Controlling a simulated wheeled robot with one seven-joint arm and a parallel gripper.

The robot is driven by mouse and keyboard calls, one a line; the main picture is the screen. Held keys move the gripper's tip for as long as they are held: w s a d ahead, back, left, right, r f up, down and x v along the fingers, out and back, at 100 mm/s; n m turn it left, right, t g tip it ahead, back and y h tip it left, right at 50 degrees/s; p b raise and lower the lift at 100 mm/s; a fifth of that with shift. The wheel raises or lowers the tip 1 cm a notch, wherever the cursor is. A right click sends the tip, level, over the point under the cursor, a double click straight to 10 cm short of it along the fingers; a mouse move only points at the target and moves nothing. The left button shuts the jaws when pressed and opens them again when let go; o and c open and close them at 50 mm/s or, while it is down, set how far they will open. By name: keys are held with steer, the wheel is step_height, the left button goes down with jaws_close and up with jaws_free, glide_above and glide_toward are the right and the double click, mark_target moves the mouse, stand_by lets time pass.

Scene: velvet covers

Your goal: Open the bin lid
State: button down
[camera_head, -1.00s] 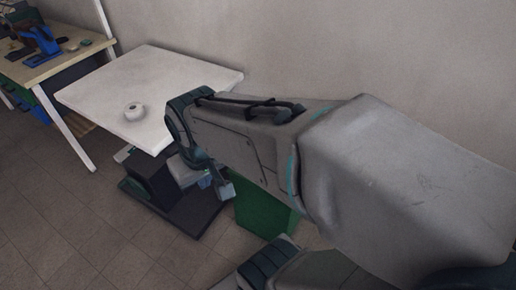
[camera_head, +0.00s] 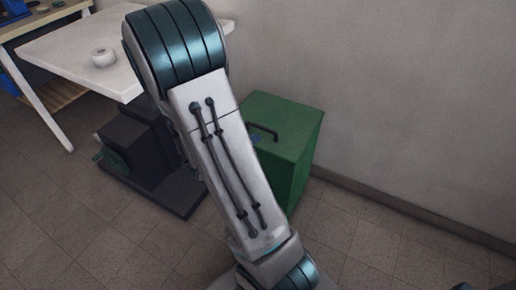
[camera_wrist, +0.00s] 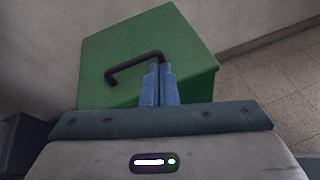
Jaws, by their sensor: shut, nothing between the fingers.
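The green bin (camera_head: 292,150) stands on the floor against the wall, right of my arm in the head view. Its lid (camera_head: 275,112) is closed and carries a dark bar handle (camera_head: 262,132). My arm covers the bin's left part in that view. In the wrist view the lid (camera_wrist: 185,45) fills the upper middle, with the handle (camera_wrist: 133,68) across it. My gripper (camera_wrist: 159,70) shows there with its two blue fingers together, shut and empty. The fingertips overlap the right end of the handle in the picture; I cannot tell whether they touch it.
A white table (camera_head: 75,50) with a small white round object (camera_head: 103,57) stands at the left. A dark machine on a flat base (camera_head: 145,155) sits on the floor between table and bin.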

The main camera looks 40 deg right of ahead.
mark_target(260, 143)
steer(key=w+f+n+t+b, duration=0.2)
steer(key=w+f+n, duration=0.15)
steer(key=f, duration=0.35)
steer(key=shift+n, duration=0.25)
steer(key=b+x, duration=0.2)
steer(key=x, duration=0.6)
steer(key=shift+d, duration=0.3)
steer(key=shift+w+d, duration=0.25)
steer(key=shift+d, duration=0.15)
steer(key=shift+r+t+y, duration=0.1)
steer(key=shift+t+y, duration=0.2)
